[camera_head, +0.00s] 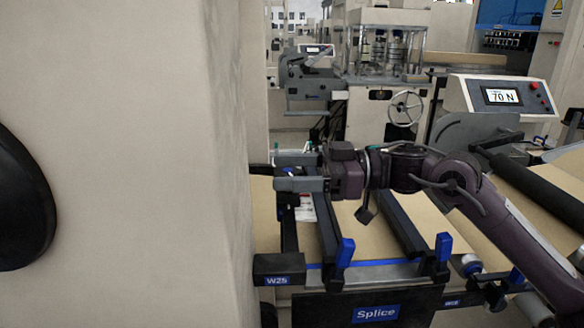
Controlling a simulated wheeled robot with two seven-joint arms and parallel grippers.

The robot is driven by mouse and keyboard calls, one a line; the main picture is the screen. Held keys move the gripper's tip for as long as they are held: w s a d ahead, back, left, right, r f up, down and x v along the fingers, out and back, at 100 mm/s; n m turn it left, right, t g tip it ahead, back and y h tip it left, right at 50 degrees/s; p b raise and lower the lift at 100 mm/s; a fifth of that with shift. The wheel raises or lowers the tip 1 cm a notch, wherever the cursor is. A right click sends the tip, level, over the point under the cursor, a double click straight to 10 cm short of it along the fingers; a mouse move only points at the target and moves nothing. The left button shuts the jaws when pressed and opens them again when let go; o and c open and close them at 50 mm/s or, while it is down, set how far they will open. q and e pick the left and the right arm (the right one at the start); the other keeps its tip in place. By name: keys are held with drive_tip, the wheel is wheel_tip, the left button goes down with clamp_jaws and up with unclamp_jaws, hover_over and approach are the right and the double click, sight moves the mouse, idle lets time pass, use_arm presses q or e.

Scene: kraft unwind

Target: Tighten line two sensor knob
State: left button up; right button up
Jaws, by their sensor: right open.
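My right gripper (285,171) reaches in from the right over the splice table and points left. Its two grey fingers are apart, one above the other. A small blue part (289,171) shows between the fingers; I cannot tell whether it is the line two sensor knob or whether the fingers touch it. No label for line two is readable. My left gripper is out of view.
A large beige column (225,160) fills the left, close to the gripper. Below are the splice table with its "Splice" sign (376,313), blue-ended clamps (345,252) and brown paper web.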

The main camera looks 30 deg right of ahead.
drive_tip(key=c, duration=0.9)
drive_tip(key=shift+f+m+t+h+b, duration=0.2)
drive_tip(key=shift+m+t+h+b, duration=0.15)
drive_tip(key=shift+t+b, duration=0.2)
drive_tip(key=shift+c, duration=0.3)
drive_tip(key=shift+m+t+h+b, duration=0.3)
drive_tip(key=shift+m+t, duration=0.15)
drive_tip(key=shift+t, duration=0.1)
drive_tip(key=shift+r+m+t+h, duration=0.2)
drive_tip(key=shift+m+t+h, duration=0.6)
drive_tip(key=shift+t, duration=0.1)
drive_tip(key=o, duration=1)
drive_tip(key=shift+c, duration=0.2)
drive_tip(key=shift+s, duration=0.1)
